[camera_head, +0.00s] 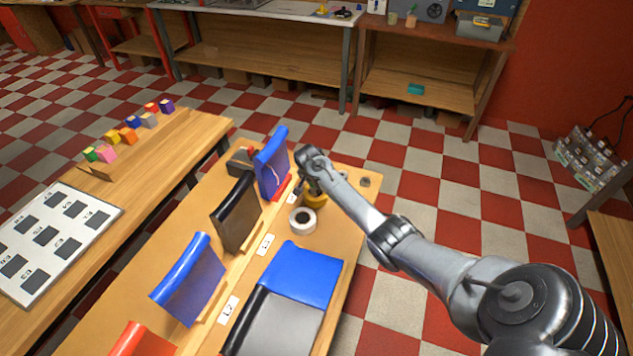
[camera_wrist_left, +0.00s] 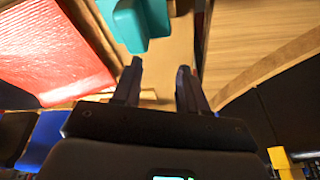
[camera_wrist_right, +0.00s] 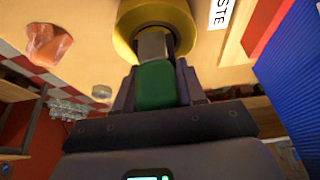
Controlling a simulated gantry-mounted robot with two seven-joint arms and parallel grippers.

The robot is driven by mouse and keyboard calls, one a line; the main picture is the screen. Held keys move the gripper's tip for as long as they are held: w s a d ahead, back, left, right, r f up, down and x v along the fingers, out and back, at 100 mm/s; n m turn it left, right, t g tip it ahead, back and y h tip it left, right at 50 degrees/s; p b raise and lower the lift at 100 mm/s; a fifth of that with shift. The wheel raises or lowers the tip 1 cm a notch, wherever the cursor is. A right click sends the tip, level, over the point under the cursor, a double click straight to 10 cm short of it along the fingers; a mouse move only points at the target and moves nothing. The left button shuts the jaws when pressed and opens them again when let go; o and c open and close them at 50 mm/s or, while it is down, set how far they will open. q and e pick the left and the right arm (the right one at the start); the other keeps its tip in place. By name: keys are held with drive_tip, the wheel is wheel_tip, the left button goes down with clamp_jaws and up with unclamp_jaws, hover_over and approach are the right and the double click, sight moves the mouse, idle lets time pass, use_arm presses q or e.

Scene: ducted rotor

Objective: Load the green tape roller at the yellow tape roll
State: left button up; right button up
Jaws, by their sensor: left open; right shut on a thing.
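The green tape roller (camera_wrist_right: 155,86) is between the fingers of my right gripper (camera_wrist_right: 152,88), which is shut on it. Its grey end (camera_wrist_right: 152,46) points at the yellow tape roll (camera_wrist_right: 127,30) and overlaps its dark centre hole; I cannot tell whether it is inside. In the head view, my right gripper (camera_head: 312,184) is at the yellow tape roll (camera_head: 319,200), which it partly covers, near the table's far right end. My left gripper (camera_wrist_left: 158,88) is open and empty in the left wrist view; it is outside the head view.
A white tape roll (camera_head: 302,221) stands just in front of the yellow one. Blue and black upright pieces (camera_head: 237,213) line the table's left side, and a blue and grey piece (camera_head: 300,275) lies nearer. A teal object (camera_wrist_left: 135,22) is beyond my left fingers. An orange cup-like object (camera_wrist_right: 48,45) stands aside.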

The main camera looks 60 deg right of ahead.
use_arm(q)
drive_tip(key=shift+a+r+p, duration=0.15)
drive_tip(key=shift+r+p, duration=0.6)
drive_tip(key=shift+p, duration=0.05)
use_arm(e)
drive_tip(key=shift+r, duration=0.65)
wheel_tip(320, 180, up, 6)
drive_tip(key=p, duration=0.6)
drive_tip(key=shift+f, duration=0.15)
use_arm(q)
wheel_tip(320, 180, up, 6)
use_arm(e)
drive_tip(key=shift+a, duration=0.1)
